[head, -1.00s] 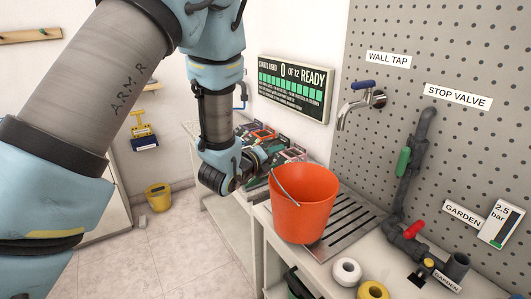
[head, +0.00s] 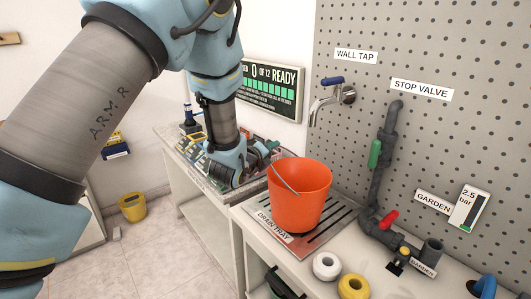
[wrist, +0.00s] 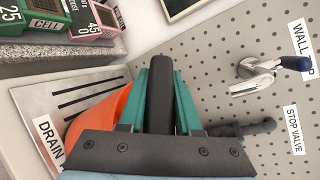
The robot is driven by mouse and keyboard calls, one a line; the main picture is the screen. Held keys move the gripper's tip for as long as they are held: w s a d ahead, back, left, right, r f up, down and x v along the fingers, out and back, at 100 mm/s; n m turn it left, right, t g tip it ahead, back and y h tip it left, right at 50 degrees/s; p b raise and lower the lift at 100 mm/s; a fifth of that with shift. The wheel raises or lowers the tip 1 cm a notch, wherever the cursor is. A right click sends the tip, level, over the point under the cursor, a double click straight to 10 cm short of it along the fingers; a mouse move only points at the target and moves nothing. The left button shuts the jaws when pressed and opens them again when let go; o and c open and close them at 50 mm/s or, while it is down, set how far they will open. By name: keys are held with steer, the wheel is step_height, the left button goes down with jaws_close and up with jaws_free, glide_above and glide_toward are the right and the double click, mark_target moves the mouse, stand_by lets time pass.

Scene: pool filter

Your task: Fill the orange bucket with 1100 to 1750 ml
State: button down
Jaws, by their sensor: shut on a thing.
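The orange bucket (head: 300,200) is upright over the drain tray (head: 322,243), its opening a little left of and below the spout of the wall tap (head: 325,97). I cannot tell whether its base touches the tray. No water shows at the spout, and the bucket's inside bottom is hidden. My gripper (head: 258,163) is at the bucket's left side. In the wrist view, my gripper (wrist: 162,68) is shut on a dark bar, apparently the grip of the bucket's handle; the orange bucket (wrist: 95,115) is partly hidden behind the fingers. The wall tap (wrist: 258,75) has a blue lever.
The stop valve (head: 375,153) has a green lever; a red-handled valve (head: 388,219) is on the lower pipe. Coloured boxes crowd the left counter. A yellow bucket (head: 133,207) stands on the floor.

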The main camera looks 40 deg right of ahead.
steer(key=shift+d, duration=0.2)
steer(key=shift+f+b, duration=0.3)
steer(key=shift+b, duration=0.1)
stand_by(0.3)
steer(key=c, duration=0.5)
jaws_free()
steer(key=shift+a, duration=0.1)
steer(key=b+v, duration=0.3)
steer(key=v, duration=0.7)
steer(key=shift+s+a+b, duration=0.15)
steer(key=shift+a+b, duration=0.15)
steer(key=shift+a, duration=0.05)
